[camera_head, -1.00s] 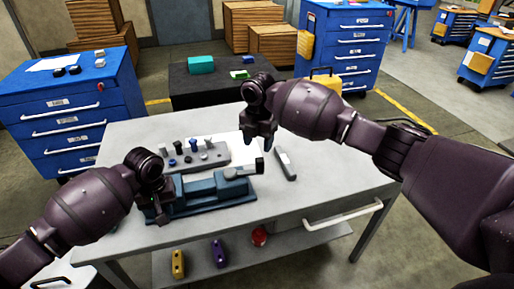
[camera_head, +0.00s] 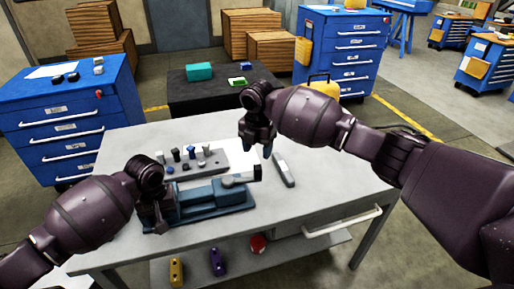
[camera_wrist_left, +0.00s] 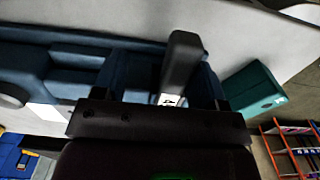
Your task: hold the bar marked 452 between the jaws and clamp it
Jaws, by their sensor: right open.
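A blue vise (camera_head: 215,197) stands on the grey table. A grey block with a dark end (camera_head: 240,177) sits at its right end; I cannot read a number on it. A flat grey bar (camera_head: 284,170) lies on the table to the right. My right gripper (camera_head: 257,148) is open and empty above the table, between vise and flat bar. My left gripper (camera_head: 153,222) is at the vise's left end. In the left wrist view, a dark grey bar-shaped piece (camera_wrist_left: 181,62) with a white label stands in front of the left gripper; its grip is unclear.
A grey tray (camera_head: 205,162) with several small pegs stands behind the vise. A yellow, a purple and a red item (camera_head: 257,243) are on the lower shelf. Blue drawer cabinets (camera_head: 70,120) and a black table (camera_head: 210,97) stand behind. The table's right part is clear.

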